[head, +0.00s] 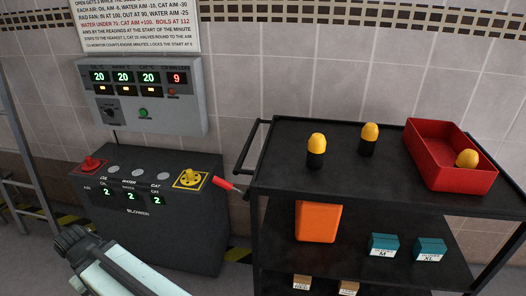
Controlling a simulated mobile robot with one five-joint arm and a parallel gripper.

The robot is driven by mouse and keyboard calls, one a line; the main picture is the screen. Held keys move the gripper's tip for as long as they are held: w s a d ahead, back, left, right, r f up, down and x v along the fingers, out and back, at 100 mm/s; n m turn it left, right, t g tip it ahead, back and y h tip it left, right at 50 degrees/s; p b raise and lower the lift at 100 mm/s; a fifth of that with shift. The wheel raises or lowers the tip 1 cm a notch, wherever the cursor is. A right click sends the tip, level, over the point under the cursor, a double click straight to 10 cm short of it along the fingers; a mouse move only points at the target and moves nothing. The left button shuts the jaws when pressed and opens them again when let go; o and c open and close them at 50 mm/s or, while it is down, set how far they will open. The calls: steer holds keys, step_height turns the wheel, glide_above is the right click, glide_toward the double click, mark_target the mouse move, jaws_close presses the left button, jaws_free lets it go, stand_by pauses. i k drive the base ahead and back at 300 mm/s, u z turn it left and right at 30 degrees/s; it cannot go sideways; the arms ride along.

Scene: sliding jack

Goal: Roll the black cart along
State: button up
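The black cart (360,180) stands at the right in the head view, against the tiled wall. It has a flat top, a middle shelf and a lower shelf on upright posts. A push handle (249,145) sticks out from its left end. Its wheels are out of the picture. Two yellow-capped black bottles (316,151) stand on the top. A red open bin (480,182) at the top's right holds another yellow-capped thing. My gripper's fingers do not show. A pale bar with a dark knobbed end at the bottom left may be part of my arm.
A dark blower box (160,235) with red and yellow knobs stands left of the cart. A red-tipped rod (226,184) reaches close to the handle. A grey meter panel (145,92) hangs above. An orange container (318,222) and teal boxes (384,246) sit on the middle shelf.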

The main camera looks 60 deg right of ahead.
mark_target(386, 192)
steer(key=z, duration=0.15)
steer(key=i, duration=0.9)
steer(key=u, duration=0.05)
